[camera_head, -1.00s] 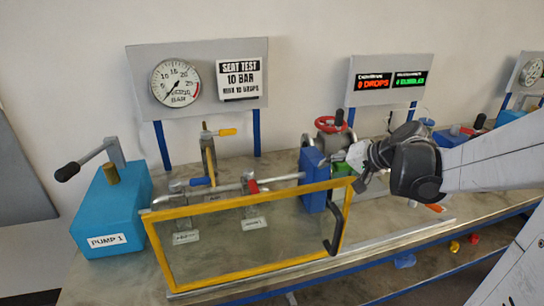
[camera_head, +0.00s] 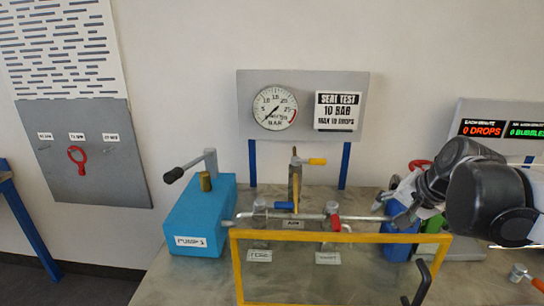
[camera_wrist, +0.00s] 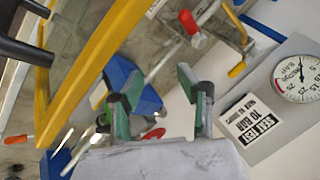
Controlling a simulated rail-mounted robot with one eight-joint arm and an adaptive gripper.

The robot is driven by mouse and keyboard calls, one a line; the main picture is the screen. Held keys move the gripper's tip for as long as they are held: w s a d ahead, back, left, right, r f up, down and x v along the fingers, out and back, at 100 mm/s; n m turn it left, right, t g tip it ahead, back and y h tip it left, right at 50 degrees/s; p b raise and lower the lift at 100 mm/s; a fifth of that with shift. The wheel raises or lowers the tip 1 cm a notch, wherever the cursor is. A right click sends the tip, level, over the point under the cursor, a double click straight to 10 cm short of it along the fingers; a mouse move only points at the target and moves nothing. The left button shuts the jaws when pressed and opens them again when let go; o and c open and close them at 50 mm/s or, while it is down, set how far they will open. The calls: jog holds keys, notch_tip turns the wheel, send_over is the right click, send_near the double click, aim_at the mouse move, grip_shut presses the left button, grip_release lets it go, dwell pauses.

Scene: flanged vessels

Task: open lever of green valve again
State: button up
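A green block (camera_head: 432,226) shows beside a blue block (camera_head: 401,240) on the bench, partly hidden by my arm. I cannot tell whether it is the green valve's body, and no green lever is clear. My gripper (camera_wrist: 158,84) is open in the wrist view, its green-padded fingers apart with nothing held between them. A blue part (camera_wrist: 146,100) shows beyond the fingers; contact cannot be told. In the head view my gripper (camera_head: 400,212) is beside the blue block, its fingertips mostly hidden.
A yellow-framed clear guard (camera_head: 340,236) with a black handle (camera_head: 420,284) stands before the pipework. A red handle (camera_head: 336,222), a blue handle (camera_head: 284,205) and an orange handle (camera_head: 317,161) are on the pipework. The blue pump (camera_head: 200,215) is left of it.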

jog(key=shift+a, duration=0.1)
jog(key=shift+r, duration=0.1)
jog(key=shift+c, duration=1.3)
jog(key=shift+w+d+r, duration=0.1)
jog(key=shift+w+d, duration=0.05)
jog(key=shift+d, duration=0.15)
jog(key=c, duration=0.3)
jog(key=w+d+m+g+p, duration=0.1)
jog(key=w+d+r+m+h, duration=0.1)
jog(key=d, duration=0.1)
jog(key=d+m+g+p, duration=0.1)
jog(key=d, duration=0.1)
jog(key=shift+w+d+r+g+h+p, duration=0.15)
jog(key=shift+w+g+h+p, duration=0.15)
jog(key=shift+w+p, duration=0.1)
grip_shut()
jog(key=w+d+r+m+g+h+p, duration=0.2)
jog(key=w+d+m+g+h+p, duration=0.15)
jog(key=d+m, duration=0.45)
jog(key=d+f+n, duration=0.2)
jog(key=d+f, duration=0.6)
jog(key=f, duration=0.3)
jog(key=shift+d+y+p, duration=0.2)
jog(key=shift+y+p, duration=0.15)
jog(key=shift+p, duration=0.1)
